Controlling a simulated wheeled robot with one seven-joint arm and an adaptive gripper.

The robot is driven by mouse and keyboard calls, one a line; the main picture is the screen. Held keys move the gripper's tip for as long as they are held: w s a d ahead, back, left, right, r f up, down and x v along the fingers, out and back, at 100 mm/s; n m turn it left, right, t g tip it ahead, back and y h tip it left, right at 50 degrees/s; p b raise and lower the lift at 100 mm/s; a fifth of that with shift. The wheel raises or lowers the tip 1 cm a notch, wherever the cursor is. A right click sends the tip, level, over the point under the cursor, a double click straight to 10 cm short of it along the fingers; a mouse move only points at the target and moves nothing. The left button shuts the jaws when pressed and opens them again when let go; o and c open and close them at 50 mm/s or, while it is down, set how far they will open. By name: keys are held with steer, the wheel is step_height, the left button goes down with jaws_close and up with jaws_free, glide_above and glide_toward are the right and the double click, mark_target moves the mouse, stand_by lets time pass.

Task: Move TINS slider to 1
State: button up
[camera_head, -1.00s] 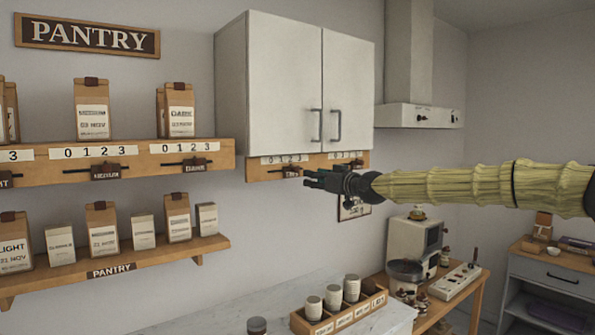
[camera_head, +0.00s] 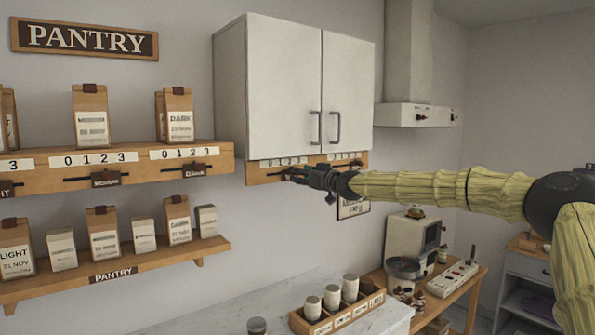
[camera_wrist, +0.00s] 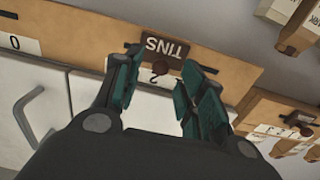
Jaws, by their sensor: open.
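The dark TINS slider (camera_wrist: 163,50) sits on the wooden rail (camera_wrist: 225,70) and appears upside down in the wrist view. A digit that looks like a 2 shows beside the plate; the other digits of this scale are hidden there. My gripper (camera_wrist: 160,88) is open, with one finger on each side of the plate; I cannot tell if either touches it. In the head view my gripper (camera_head: 297,174) is at the rail (camera_head: 262,175) under the white cabinet and covers the slider's plate.
The white cabinet (camera_head: 270,80) hangs directly above the rail. A second scale (camera_head: 345,157) lies to the right. Pantry shelves (camera_head: 120,160) with bags and other sliders stand to the left. A wooden crate of tins (camera_head: 340,312) is on the counter below.

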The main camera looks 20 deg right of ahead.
steer(key=shift+p+x, duration=0.6)
steer(key=shift+x, duration=0.85)
jaws_close()
